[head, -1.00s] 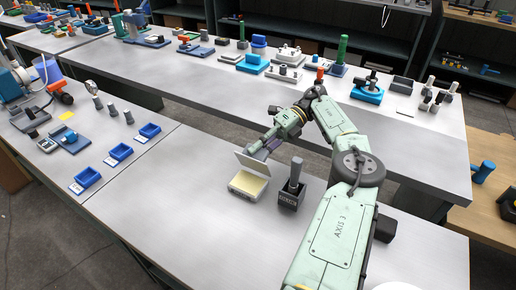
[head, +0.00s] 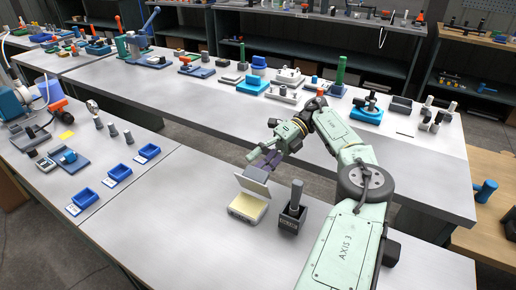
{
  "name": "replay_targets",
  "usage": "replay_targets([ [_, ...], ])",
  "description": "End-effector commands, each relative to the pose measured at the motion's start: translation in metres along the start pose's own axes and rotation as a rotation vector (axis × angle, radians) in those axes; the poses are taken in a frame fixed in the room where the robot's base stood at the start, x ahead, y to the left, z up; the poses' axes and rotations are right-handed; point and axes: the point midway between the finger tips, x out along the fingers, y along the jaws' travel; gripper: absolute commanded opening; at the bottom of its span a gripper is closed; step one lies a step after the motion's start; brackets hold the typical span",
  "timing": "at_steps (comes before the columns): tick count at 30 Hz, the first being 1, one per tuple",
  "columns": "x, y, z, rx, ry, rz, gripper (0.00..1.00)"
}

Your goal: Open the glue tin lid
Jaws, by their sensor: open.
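The glue tin (head: 246,209) is a low cream box on the bench in front of my arm. Its grey lid (head: 253,186) stands raised and tilted at the tin's far side, and the pale yellowish top of the tin is uncovered. My gripper (head: 262,163) is open, just behind and above the lid's upper edge. The lid partly hides the fingertips, so I cannot tell whether they touch it. Nothing shows held in the gripper.
A dark block with an upright grey cylinder (head: 294,208) stands close to the right of the tin. Blue trays (head: 117,173) lie on the left. The long rear bench (head: 220,100) carries several fixtures. The bench left of the tin is bare.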

Motion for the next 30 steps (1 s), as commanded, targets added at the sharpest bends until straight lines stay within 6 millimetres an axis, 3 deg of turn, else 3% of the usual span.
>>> replay_targets([
  [1, -0.012, 0.028, 0.004, -0.021, -0.003, 0.004, 0.45],
  [2, -0.014, 0.035, 0.005, -0.021, -0.002, 0.004, 0.48],
  [4, -0.018, 0.046, 0.006, -0.019, -0.001, 0.005, 0.38],
  [14, -0.023, 0.06, 0.009, -0.017, -0.004, 0.01, 0.38],
  [30, -0.024, 0.06, 0.009, -0.016, -0.006, 0.01, 0.38],
])
